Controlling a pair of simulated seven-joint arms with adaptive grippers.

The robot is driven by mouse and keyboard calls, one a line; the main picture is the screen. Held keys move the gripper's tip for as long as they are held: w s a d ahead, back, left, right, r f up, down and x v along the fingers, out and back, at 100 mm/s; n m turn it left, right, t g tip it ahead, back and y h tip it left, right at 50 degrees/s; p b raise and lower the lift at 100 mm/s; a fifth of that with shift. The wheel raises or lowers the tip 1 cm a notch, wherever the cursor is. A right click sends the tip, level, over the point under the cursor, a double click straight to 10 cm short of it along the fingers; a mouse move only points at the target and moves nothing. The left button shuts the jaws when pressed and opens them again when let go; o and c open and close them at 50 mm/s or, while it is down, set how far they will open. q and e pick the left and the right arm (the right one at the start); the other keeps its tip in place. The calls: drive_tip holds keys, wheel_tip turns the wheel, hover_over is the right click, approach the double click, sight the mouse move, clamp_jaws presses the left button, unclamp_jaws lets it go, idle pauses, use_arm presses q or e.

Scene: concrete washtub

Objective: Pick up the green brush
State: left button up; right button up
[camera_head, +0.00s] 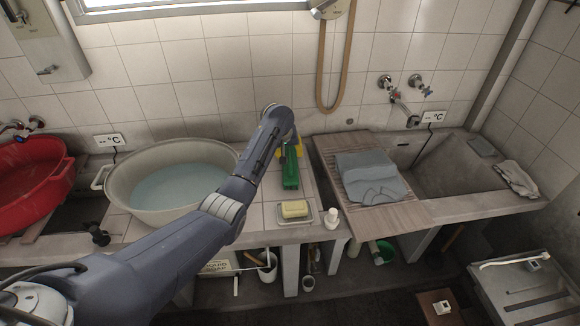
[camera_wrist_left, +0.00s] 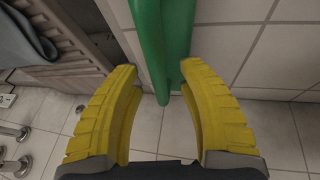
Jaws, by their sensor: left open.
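The green brush (camera_head: 290,172) lies on the tiled counter between the white basin and the wooden washboard. My left gripper (camera_head: 289,150) is over its far end, and my wrist partly hides that end. In the left wrist view the green brush (camera_wrist_left: 164,40) runs down from the top edge to between the two yellow fingertips of my left gripper (camera_wrist_left: 160,72). My right gripper is not in view.
A white basin of water (camera_head: 118,197) stands left of the brush. Yellow soap (camera_head: 295,209) on a dish and a small white bottle (camera_head: 332,218) are near the counter's front edge. The wooden washboard (camera_head: 405,216) with grey cloth (camera_head: 370,178) lies right, beside the concrete tub.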

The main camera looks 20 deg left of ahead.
use_arm(q)
drive_tip(key=shift+f, duration=0.25)
drive_tip(key=shift+c, duration=0.6)
clamp_jaws()
